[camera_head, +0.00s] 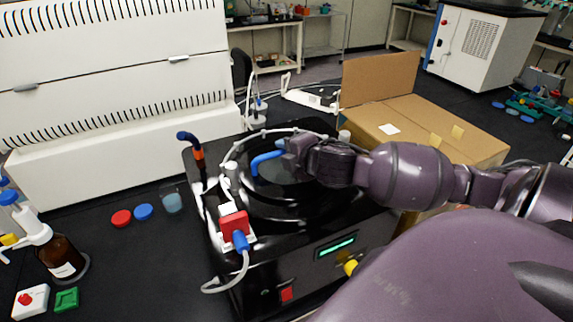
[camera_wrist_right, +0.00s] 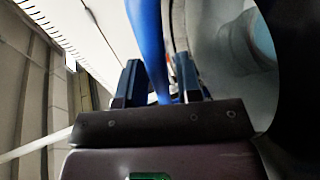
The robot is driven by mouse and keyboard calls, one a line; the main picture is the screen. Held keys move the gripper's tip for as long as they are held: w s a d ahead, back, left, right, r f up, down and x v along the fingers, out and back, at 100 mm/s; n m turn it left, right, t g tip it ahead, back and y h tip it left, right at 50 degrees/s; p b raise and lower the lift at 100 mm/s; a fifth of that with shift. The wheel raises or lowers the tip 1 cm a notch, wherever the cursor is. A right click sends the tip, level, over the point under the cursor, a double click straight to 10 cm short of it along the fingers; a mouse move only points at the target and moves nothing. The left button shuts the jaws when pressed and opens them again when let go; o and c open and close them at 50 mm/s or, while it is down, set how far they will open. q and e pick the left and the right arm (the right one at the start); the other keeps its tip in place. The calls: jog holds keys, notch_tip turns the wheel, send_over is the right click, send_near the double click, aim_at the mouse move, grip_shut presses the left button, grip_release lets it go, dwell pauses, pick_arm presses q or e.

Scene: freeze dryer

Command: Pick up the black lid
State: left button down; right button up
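The black lid (camera_head: 292,180) lies on the round top of the black freeze dryer (camera_head: 262,256) in the head view. A curved blue handle (camera_head: 264,160) rises from it. My right gripper (camera_head: 287,147) is at the upper right end of this handle, and my wrist hides part of the lid. In the right wrist view the blue handle (camera_wrist_right: 150,45) runs between the two fingers of my right gripper (camera_wrist_right: 160,78). The fingers stand apart, with a narrow gap visible beside the handle on the right. My left gripper is not in view.
A white fume-hood-like unit (camera_head: 110,70) stands behind on the left. A brown bottle (camera_head: 62,258), a small beaker (camera_head: 172,202) and red and blue caps are on the left bench.

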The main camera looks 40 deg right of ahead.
jog(key=shift+c, duration=0.3)
grip_shut()
